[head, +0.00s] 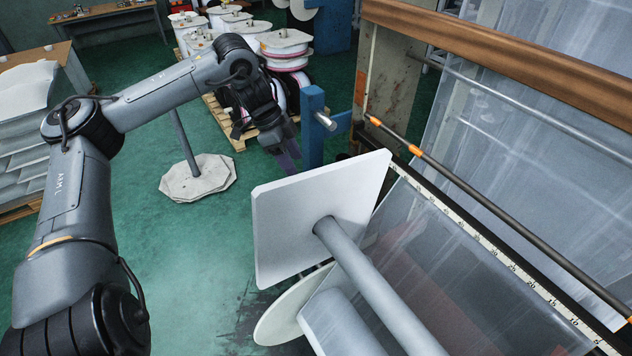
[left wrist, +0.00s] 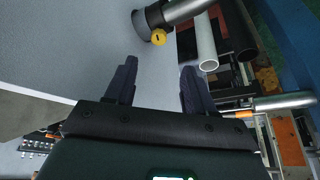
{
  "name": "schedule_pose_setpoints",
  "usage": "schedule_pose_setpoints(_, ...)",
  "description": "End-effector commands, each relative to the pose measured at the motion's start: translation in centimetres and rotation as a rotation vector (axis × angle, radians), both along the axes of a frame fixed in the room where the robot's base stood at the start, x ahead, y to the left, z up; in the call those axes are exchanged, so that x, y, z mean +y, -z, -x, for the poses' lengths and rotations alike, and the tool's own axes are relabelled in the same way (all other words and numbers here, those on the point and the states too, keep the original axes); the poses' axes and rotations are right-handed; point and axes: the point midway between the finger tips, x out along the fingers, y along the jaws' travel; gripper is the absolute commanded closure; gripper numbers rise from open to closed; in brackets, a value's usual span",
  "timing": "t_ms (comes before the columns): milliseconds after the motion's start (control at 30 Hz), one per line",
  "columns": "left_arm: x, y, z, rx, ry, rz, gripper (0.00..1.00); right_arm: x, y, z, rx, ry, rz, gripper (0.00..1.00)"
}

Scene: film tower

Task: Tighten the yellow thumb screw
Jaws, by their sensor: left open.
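The yellow thumb screw (left wrist: 158,37) shows in the left wrist view. It sits on a dark collar (left wrist: 145,22) around a metal shaft (left wrist: 185,10), beside a pale flat plate. My left gripper (left wrist: 157,80) is open and empty, with the screw beyond its fingertips and apart from them. In the head view my left gripper (head: 287,158) is just behind the square white plate (head: 315,215), which a grey shaft (head: 375,285) meets. The screw is hidden in the head view. My right gripper is not in view.
A blue post (head: 313,125) with a metal rod end stands close to my left gripper. A large roller frame with clear film (head: 450,270) fills the right side. Pallets with white spools (head: 285,42) stand behind. Green floor lies open left of the plate.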

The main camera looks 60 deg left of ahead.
Motion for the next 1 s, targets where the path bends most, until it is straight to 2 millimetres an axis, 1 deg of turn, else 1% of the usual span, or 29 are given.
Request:
schedule_pose_setpoints(400,-1.3,5.2,-1.4,0.007,0.0,-0.002,0.46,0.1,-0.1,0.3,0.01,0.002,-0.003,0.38)
schedule_pose_setpoints(600,-1.9,7.4,-2.1,0.006,0.001,0.0,0.46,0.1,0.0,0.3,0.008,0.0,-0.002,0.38)
schedule_pose_setpoints(800,-2.3,8.7,-2.6,0.004,0.0,0.0,0.46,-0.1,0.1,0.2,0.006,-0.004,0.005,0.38)
schedule_pose_setpoints(1000,-2.5,9.4,-2.8,0.003,0.0,0.0,0.46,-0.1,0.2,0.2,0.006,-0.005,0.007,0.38)
